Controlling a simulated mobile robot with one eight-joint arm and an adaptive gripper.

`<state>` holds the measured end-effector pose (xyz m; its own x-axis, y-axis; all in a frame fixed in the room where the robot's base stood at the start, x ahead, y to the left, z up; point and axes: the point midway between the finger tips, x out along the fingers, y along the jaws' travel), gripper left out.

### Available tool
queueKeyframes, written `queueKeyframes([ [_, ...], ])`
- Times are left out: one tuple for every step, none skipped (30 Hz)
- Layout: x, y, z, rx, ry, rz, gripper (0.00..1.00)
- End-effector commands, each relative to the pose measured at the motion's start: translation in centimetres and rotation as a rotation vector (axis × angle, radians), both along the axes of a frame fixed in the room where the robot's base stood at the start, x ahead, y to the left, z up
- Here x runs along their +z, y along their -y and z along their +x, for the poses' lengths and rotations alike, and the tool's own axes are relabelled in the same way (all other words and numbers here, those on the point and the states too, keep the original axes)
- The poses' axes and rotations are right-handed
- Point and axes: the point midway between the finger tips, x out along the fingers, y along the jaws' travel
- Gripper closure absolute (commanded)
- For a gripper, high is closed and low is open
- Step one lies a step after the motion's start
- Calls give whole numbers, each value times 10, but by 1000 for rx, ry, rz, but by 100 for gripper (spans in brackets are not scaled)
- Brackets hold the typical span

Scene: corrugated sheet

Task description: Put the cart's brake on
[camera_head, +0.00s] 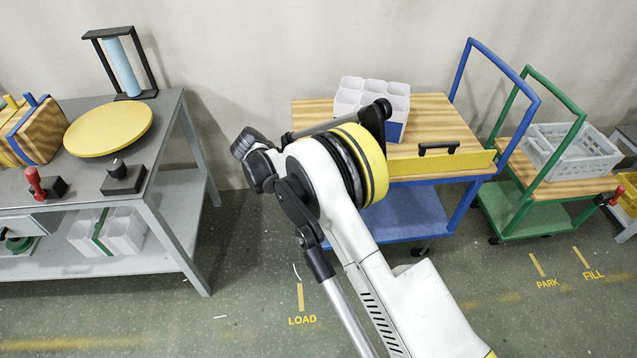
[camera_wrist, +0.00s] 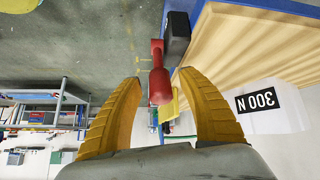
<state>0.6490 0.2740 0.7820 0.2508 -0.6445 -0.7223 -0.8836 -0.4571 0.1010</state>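The blue cart (camera_head: 403,211) with a wooden top stands in the middle of the head view. In the wrist view its wooden top (camera_wrist: 245,45) fills the upper right. A red lever (camera_wrist: 159,88) beside a dark grey block (camera_wrist: 177,38) shows at the cart's edge. My gripper (camera_wrist: 159,78) is open, with a yellow finger on either side of the red lever's thick end and gaps visible between. Contact cannot be told. In the head view my arm hides this lever, and my fingers cannot be made out.
A white divided bin (camera_head: 372,108) and a yellow panel with a black handle (camera_head: 440,148) are on the cart. A green cart (camera_head: 541,219) with a grey crate (camera_head: 571,151) stands right. A grey workbench (camera_head: 168,190) stands left. Floor near the LOAD mark (camera_head: 302,320) is clear.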

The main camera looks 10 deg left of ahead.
Motion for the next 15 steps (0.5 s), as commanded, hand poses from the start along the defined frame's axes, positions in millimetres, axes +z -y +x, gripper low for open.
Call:
queueKeyframes([
  [0,0,0,0,0,0,52],
  [1,0,0,0,0,0,52],
  [1,-1,0,1,1,0,52],
  [3,-2,-1,1,1,0,52],
  [5,-4,-1,1,0,0,52],
  [8,-7,-2,2,1,1,52],
  [11,-10,-3,3,0,0,52],
  [15,-14,-5,3,0,0,52],
  [21,-19,-7,3,0,0,52],
  [26,-23,-9,3,0,0,52],
  [31,-28,-10,3,0,0,52],
  [37,-34,-13,3,0,0,52],
  [43,-38,-15,3,0,-1,52],
  [48,-42,-17,3,0,0,52],
  [54,-48,-19,3,0,-1,52],
])
